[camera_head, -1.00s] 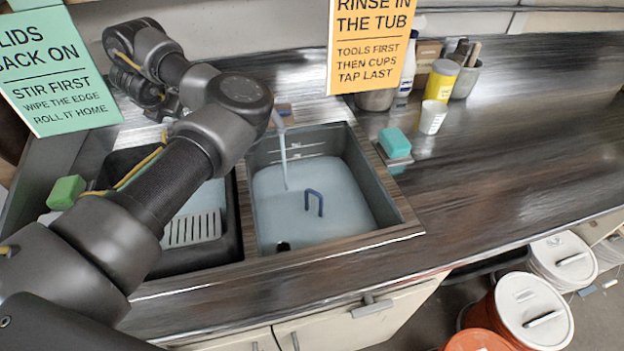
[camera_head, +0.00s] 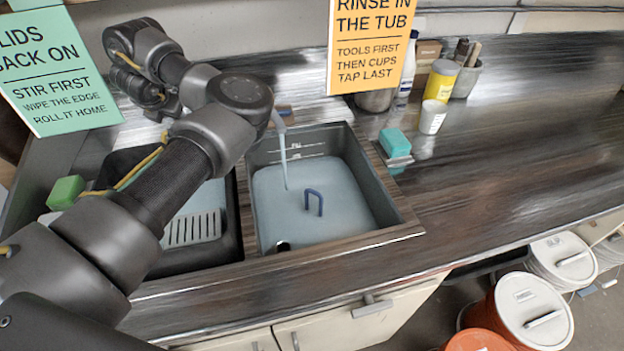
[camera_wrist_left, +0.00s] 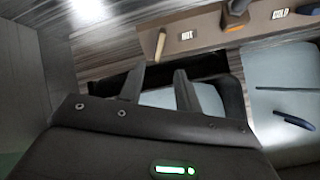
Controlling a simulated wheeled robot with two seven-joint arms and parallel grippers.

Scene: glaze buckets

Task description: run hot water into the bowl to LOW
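The right-hand sink bowl (camera_head: 386,210) holds pale water, and a thin stream falls into it from the tap (camera_head: 278,119). Small marks (camera_head: 312,146) show on its back wall above the water; I cannot read them. In the left wrist view, the HOT label (camera_wrist_left: 186,35) sits beside a tan lever (camera_wrist_left: 160,44), and the COLD label (camera_wrist_left: 280,13) beside a dark lever (camera_wrist_left: 308,10). The tap base (camera_wrist_left: 235,16) is between them. My left gripper (camera_wrist_left: 159,70) is open and empty, its fingertips just short of the tan lever. My right gripper is out of view.
A blue handle (camera_head: 314,197) stands up out of the water. The left bowl (camera_head: 225,240) holds a white slotted rack (camera_head: 192,229). A teal sponge (camera_head: 394,142), a white cup (camera_head: 432,117) and a yellow can (camera_head: 440,80) stand right of the sink.

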